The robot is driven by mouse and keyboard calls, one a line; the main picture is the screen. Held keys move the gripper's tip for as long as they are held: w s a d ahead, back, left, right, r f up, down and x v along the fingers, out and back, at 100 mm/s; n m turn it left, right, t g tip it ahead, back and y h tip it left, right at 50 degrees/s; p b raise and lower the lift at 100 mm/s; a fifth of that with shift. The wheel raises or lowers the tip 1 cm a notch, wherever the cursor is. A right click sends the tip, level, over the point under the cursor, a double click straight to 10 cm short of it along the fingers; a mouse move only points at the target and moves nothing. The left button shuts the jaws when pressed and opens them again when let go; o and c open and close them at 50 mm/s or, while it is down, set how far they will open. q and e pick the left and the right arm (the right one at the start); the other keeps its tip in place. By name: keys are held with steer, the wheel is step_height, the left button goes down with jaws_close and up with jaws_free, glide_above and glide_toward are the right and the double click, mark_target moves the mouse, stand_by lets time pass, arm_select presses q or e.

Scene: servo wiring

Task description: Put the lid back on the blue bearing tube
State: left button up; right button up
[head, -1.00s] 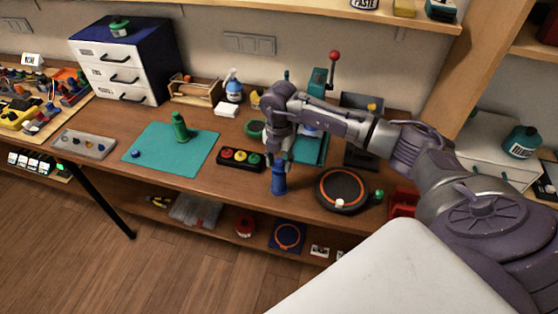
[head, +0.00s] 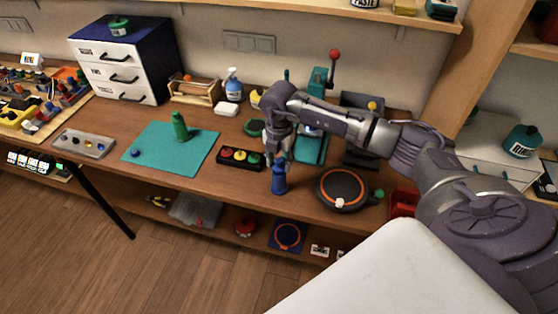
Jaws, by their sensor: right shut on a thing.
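The blue bearing tube (head: 279,181) is upright at the front edge of the table, right of the button box. My right gripper (head: 279,163) is above it, shut on its top end. The fingers hide the top of the tube, and I cannot tell whether its base touches the table. A small round blue piece, which looks like the lid (head: 136,153), lies on the left part of the teal mat (head: 196,159), well away from the tube. My left gripper is out of view.
A green bottle (head: 180,128) stands on the mat. A black box with red, yellow and green buttons (head: 240,157) lies between mat and tube. A round black and orange plate (head: 342,189) is close right of the tube. A grey tray (head: 84,144) lies far left.

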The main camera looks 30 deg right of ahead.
steer(key=o, duration=1.4)
steer(key=shift+r, duration=0.15)
steer(key=shift+r+p, duration=2.45)
steer(key=shift+r, duration=0.95)
jaws_close()
